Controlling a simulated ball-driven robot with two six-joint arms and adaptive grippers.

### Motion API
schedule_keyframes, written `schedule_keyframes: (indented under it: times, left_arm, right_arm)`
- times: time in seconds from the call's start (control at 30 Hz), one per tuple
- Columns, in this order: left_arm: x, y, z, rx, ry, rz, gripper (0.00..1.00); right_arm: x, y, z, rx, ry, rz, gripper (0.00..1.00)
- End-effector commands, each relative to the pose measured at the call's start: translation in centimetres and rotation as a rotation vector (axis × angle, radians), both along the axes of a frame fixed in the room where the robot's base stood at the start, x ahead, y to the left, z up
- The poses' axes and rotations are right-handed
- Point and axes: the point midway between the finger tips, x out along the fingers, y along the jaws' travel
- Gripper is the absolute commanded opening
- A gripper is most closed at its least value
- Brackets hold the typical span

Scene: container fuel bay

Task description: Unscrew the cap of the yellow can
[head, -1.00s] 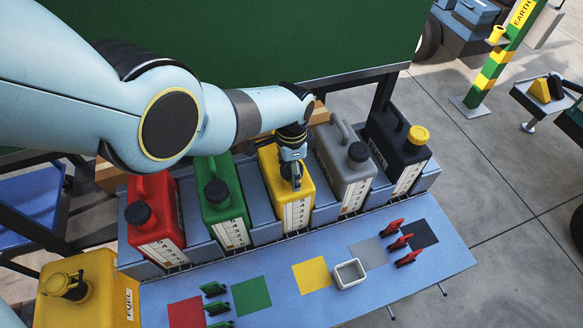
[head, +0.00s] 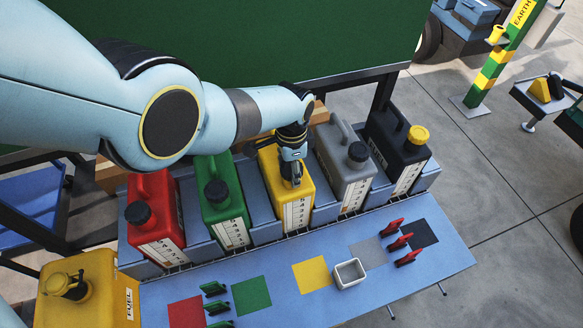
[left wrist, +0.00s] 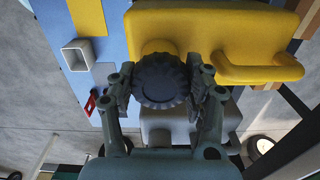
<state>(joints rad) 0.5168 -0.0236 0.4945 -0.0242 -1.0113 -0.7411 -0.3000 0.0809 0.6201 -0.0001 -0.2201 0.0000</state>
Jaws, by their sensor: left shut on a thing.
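The yellow can (head: 271,172) stands in the rack between the green and grey cans; in the left wrist view its yellow body and handle (left wrist: 262,66) show at the top. My left gripper (head: 292,178) is over the front of its top. In the left wrist view my left gripper (left wrist: 160,88) is shut on a dark ridged cap (left wrist: 162,82), one finger at each side. The can's yellow neck (left wrist: 158,46) shows partly behind the cap. I cannot tell whether the cap still touches the neck. My right gripper is not in view.
Red (head: 163,220), green (head: 218,205), grey (head: 345,165) and black (head: 396,145) cans share the rack. A small white tray (head: 350,273) sits on the blue table (head: 440,262) with coloured squares. A larger yellow fuel container (head: 105,290) is at lower left.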

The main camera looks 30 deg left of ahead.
Motion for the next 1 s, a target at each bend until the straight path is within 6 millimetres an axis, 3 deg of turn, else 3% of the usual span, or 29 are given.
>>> schedule_keyframes:
  times: [0.5, 1.0]
  left_arm:
    - [-0.1, 0.0, 0.1, 0.002, 0.001, 0.993, 0.12]
    - [0.0, 0.0, 1.5, 0.000, 0.000, 0.973, 0.12]
  right_arm:
    - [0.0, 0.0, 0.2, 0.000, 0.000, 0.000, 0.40]
    - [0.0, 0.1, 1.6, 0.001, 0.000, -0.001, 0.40]
